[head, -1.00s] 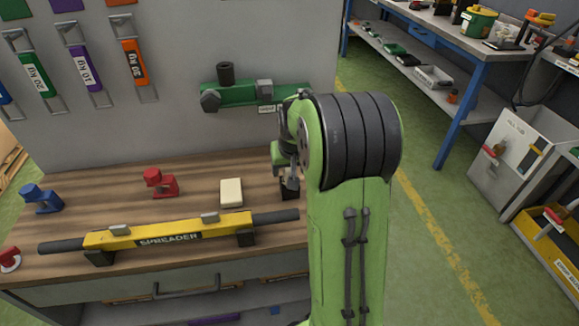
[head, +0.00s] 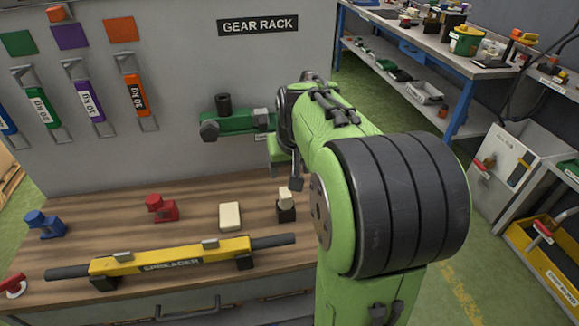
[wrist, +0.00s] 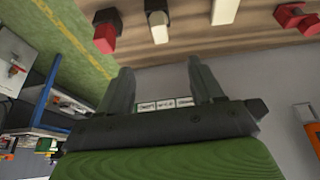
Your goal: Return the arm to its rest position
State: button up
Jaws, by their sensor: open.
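My green arm stands at the centre right of the head view, its elbow bent toward the camera. My gripper (wrist: 163,75) is open and empty in the wrist view, its two dark fingers spread apart with nothing between them. In the head view a dark finger (head: 297,180) shows above the workbench, and the rest of the gripper is mostly hidden by my arm. The finger is close to a black block with a cream top (head: 286,207) in the picture; I cannot tell how far apart they are.
The workbench (head: 130,225) carries a yellow spreader bar (head: 165,257), a cream block (head: 230,215), a red piece (head: 161,208) and a blue piece (head: 45,224). A green tool (head: 235,124) hangs on the grey panel behind. Right of my arm are green floor and a yellow bin (head: 540,253).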

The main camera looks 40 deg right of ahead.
dwell(0.6)
jog(key=s+a+r+n+y+p, duration=0.1)
jog(key=s+a+r+n+p, duration=0.2)
jog(key=s+a+r+p, duration=0.55)
jog(key=s+a+r+n+t+y, duration=0.1)
jog(key=s+a+n, duration=0.1)
jog(key=s+a, duration=0.7)
jog(key=shift+s+p, duration=0.15)
jog(key=shift+p, duration=0.2)
